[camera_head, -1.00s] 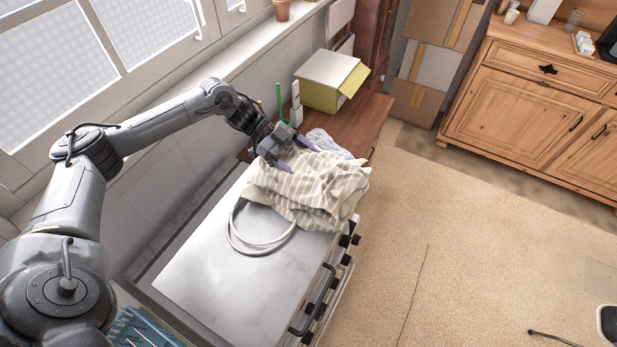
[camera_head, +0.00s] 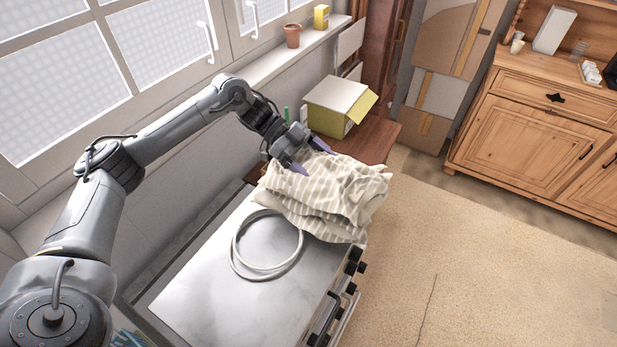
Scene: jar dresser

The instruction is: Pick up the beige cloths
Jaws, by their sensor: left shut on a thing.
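The beige striped cloths (camera_head: 335,200) lie in a crumpled heap at the far end of a metal-topped cabinet (camera_head: 225,300), partly over its right edge. My left gripper (camera_head: 312,160) is at the heap's far left side, its purple fingertips against the fabric. It is shut on the beige cloths, though the fingers look spread and the pinched fabric is hard to make out. My right gripper is not in view.
A white cable coil (camera_head: 236,246) lies on the metal top beside the cloths. A yellow-green box (camera_head: 328,120) stands on a brown wooden surface (camera_head: 378,143) behind. Black handles (camera_head: 323,318) stick out at the cabinet's right side. The floor (camera_head: 470,255) to the right is clear.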

